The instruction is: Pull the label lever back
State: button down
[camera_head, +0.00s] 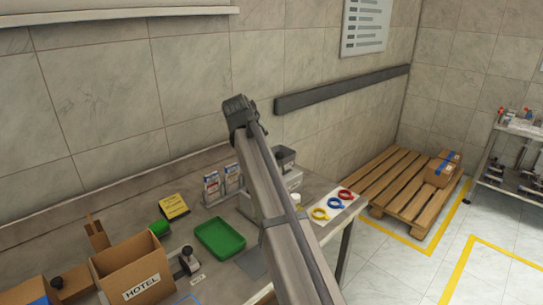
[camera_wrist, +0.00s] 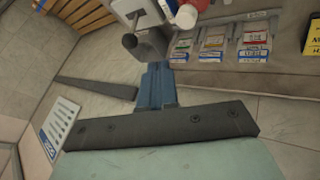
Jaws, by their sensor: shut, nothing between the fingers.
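A grey device (camera_wrist: 150,42) stands at the top of the wrist view. My gripper (camera_wrist: 156,68) shows as blue fingers, shut together and empty. Their tips are close to the device in the picture; I cannot tell if they touch it. In the head view, a dark grey device (camera_head: 285,157) stands just right of my arm, which hides part of it. My gripper cannot be made out there. Another black-knobbed fixture (camera_head: 187,261) stands on the bench, left of my arm.
A green tray (camera_head: 220,238), a cardboard box marked HOTEL (camera_head: 132,270) and a yellow sign (camera_head: 174,206) are on the bench. Label cards (camera_wrist: 212,40) stand beside a red-and-white bottle (camera_wrist: 185,15). Coloured rings lie on a white sheet (camera_head: 334,202) at right. The tiled wall is behind.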

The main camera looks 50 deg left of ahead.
aim_at(277, 156)
jog(key=shift+a, duration=0.1)
dwell(0.3)
jog(key=w+a+f, duration=0.2)
jog(key=w+f, duration=0.5)
jog(key=w, duration=0.2)
jog(key=shift+f, duration=0.35)
jog(key=shift+w+a+r, duration=0.1)
jog(key=shift+w+a, duration=0.05)
jog(key=shift+w, duration=0.05)
jog(key=shift+w+r+g, duration=0.3)
jog(key=shift+w+g, duration=0.15)
jog(key=shift+w, duration=0.2)
jog(key=shift+w+r+g, duration=0.3)
jog(key=shift+w+g, duration=0.15)
jog(key=shift+w, duration=0.15)
jog(key=w+m+g, duration=0.1)
jog(key=w+g, duration=0.3)
jog(key=w, duration=0.3)
jog(key=shift+w+r, duration=0.2)
jog(key=shift+r, duration=0.2)
